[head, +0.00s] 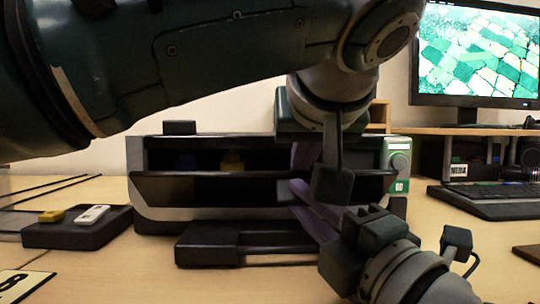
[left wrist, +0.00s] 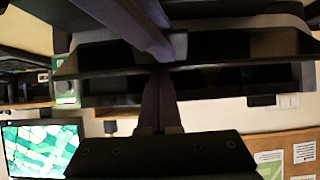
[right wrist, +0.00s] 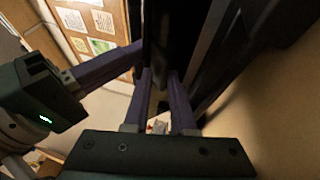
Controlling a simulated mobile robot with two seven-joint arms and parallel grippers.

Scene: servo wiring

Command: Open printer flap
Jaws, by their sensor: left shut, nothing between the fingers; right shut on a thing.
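The printer (head: 140,190) is a wide grey and black box on the desk. Its dark front flap (head: 220,188) is tilted outward, with the dark interior showing above it. In the left wrist view the flap (left wrist: 220,50) is a long dark panel. My right gripper (head: 300,190) reaches up from below and is shut on the flap's edge. In the right wrist view the dark panel (right wrist: 158,40) runs between its fingers. The exact contact is partly hidden.
A yellow object (head: 232,161) sits inside the printer. A black tray (head: 205,245) lies low in front. At left is a dark block (head: 75,232) with yellow and white pieces. A green-faced panel (head: 398,160) is at the printer's right, with a keyboard (head: 490,202) beyond.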

